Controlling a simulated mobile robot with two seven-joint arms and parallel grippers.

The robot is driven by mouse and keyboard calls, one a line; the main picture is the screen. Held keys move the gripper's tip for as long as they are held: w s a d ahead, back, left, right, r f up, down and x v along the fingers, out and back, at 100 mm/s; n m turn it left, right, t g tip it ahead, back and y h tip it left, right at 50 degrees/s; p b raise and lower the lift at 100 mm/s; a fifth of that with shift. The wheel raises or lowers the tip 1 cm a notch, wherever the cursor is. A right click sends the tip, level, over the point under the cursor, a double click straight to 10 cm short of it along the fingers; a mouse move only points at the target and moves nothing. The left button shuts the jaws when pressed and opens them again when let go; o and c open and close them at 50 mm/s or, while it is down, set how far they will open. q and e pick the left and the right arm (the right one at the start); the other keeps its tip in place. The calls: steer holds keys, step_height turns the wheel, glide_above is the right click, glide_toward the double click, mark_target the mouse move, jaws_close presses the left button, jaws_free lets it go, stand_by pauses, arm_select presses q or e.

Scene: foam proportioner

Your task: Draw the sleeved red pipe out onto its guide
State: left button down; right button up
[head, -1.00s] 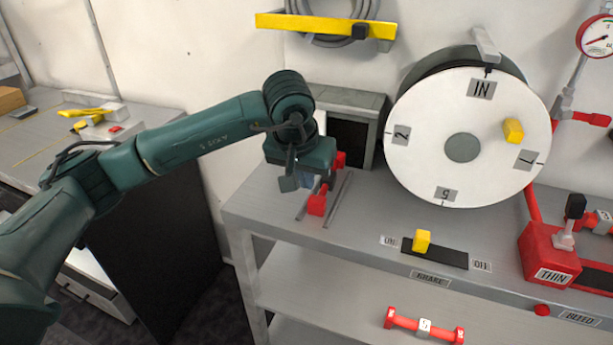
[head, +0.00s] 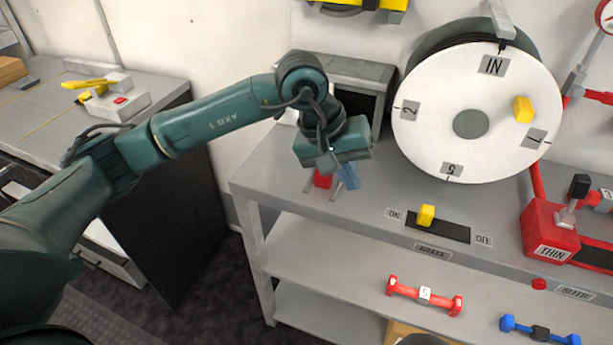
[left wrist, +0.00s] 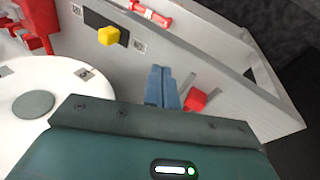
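The red block-like end of the pipe (head: 322,179) sits on the bench in front of a grey box with a dark opening. In the left wrist view the red end (left wrist: 195,100) lies between two thin grey guide rails (left wrist: 214,96). The pipe's remaining length and sleeve are hidden behind my left gripper. My left gripper (head: 346,177) hangs just right of the red end in the head view. Its blue fingers (left wrist: 162,88) lie side by side, looking shut and empty, apart from the red end. My right gripper is not in view.
The grey box (head: 352,70) stands behind my gripper. A big white dial (head: 430,140) is to the right. A yellow brake knob (head: 426,215) is on the bench front. A red bar (head: 424,295) and a blue bar (head: 540,332) are below the bench top.

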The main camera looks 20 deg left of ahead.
arm_select(q)
steer(key=s+d+f+n+g+h, duration=0.2)
steer(key=s+d+h, duration=0.25)
steer(key=d, duration=0.25)
steer(key=s+d+r+n+t+h, duration=0.1)
steer(key=s+d+r+n+h, duration=0.25)
steer(key=n+h, duration=0.45)
steer(key=s+d+r+n+t+h, duration=0.25)
steer(key=r+n+h, duration=0.2)
steer(key=n, duration=0.75)
steer(key=w+a+f+n+t+y, duration=0.2)
steer(key=a+f+n+t+y, duration=0.4)
steer(key=n, duration=0.8)
steer(key=w+a+f+n+t+y, duration=0.3)
steer(key=n+t, duration=0.5)
steer(key=n, duration=0.7)
steer(key=s+a+f+n+g+y, duration=0.3)
steer(key=s+a+f+n+y, duration=0.1)
steer(key=f+n, duration=0.4)
steer(key=s+a+f+n+g+y, duration=0.3)
steer(key=s+f+n, duration=0.3)
steer(key=f+n, duration=0.2)
steer(key=shift+s+a+f+n+y, duration=0.4)
steer(key=shift+a+f+y, duration=0.1)
steer(key=shift+f, duration=0.25)
